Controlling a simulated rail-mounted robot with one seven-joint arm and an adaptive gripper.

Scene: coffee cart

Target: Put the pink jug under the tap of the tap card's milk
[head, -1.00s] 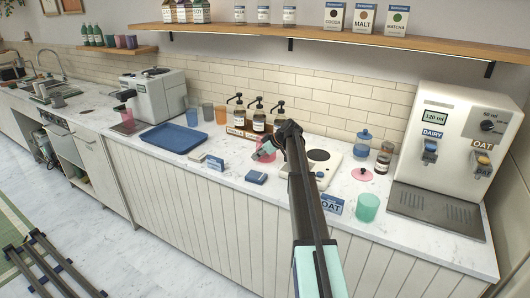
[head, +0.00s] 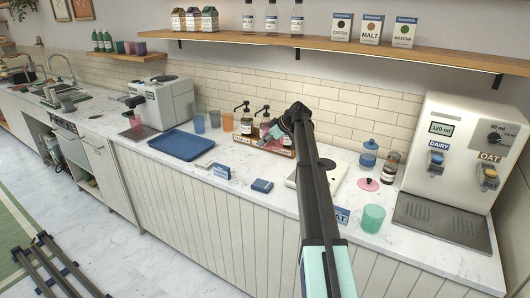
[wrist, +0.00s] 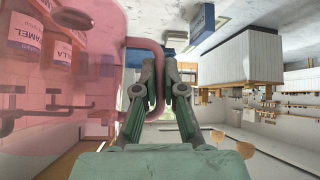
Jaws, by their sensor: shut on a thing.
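The translucent pink jug (head: 266,131) is held in front of the syrup bottles in the head view, partly hidden by my arm. In the wrist view the jug (wrist: 65,85) fills the left side, with bottle labels showing through it. My gripper (wrist: 161,65) is shut on its handle. A blue-and-white card reading OAT (head: 341,216) stands at the counter's front, partly behind my arm. The milk machine at the right has a DAIRY tap (head: 436,160) and an OAT tap (head: 489,178), above a dark drip tray (head: 445,220) with nothing on it.
A green cup (head: 373,218) stands left of the drip tray. A pink lid (head: 368,184), blue-lidded jar (head: 369,154) and dark-lidded jar (head: 389,167) stand behind it. A white appliance (head: 330,177) is beside my arm. A wooden shelf (head: 330,48) runs above.

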